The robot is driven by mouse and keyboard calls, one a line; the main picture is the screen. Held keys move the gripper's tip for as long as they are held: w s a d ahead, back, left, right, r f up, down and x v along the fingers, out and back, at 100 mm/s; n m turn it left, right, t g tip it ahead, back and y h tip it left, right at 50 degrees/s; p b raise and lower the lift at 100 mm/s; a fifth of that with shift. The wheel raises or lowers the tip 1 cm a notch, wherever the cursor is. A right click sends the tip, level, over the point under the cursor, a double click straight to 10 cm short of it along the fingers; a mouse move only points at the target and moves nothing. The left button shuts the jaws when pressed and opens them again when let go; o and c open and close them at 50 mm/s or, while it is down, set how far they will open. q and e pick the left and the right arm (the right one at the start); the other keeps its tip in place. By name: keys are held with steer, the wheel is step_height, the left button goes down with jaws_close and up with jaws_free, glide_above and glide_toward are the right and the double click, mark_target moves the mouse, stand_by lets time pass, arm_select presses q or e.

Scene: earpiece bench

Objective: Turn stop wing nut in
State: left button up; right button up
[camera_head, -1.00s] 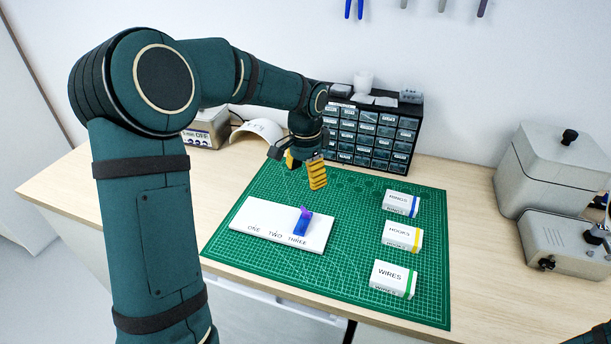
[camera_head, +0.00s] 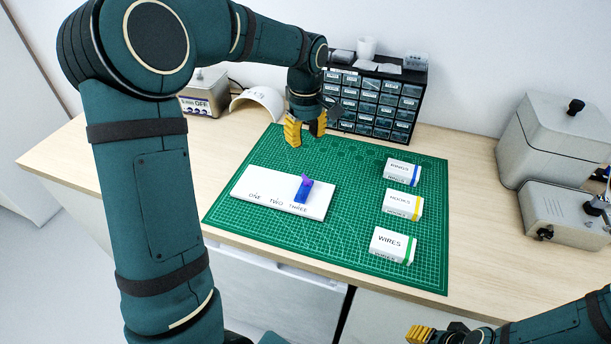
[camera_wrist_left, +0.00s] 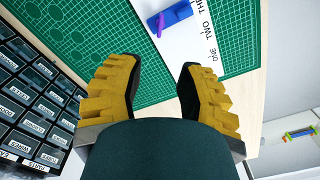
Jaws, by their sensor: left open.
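A blue block (camera_head: 303,193) with a small purple piece (camera_head: 305,180) on top sits on the white board (camera_head: 250,187) at the word THREE. The purple piece, which looks like the wing nut, also shows in the left wrist view (camera_wrist_left: 158,22), beside the blue block (camera_wrist_left: 178,14). My left gripper (camera_head: 306,134) is open and empty, apart from the board, above the far part of the mat. Its two yellow fingers are spread in the left wrist view (camera_wrist_left: 157,75). My right gripper (camera_head: 420,334) is at the bottom right edge, partly cut off.
A green cutting mat (camera_head: 345,245) lies under the board. White boxes for rings (camera_head: 402,171), hooks (camera_head: 403,203) and wires (camera_head: 392,245) stand on its right side. A dark drawer cabinet (camera_head: 375,105) stands close behind my left gripper. Grey machines (camera_head: 560,150) stand at the right.

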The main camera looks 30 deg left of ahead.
mark_target(306, 176)
arm_select(q)
step_height(306, 176, down, 14)
steer(key=shift+r+b, duration=0.1)
steer(key=shift+b, duration=1)
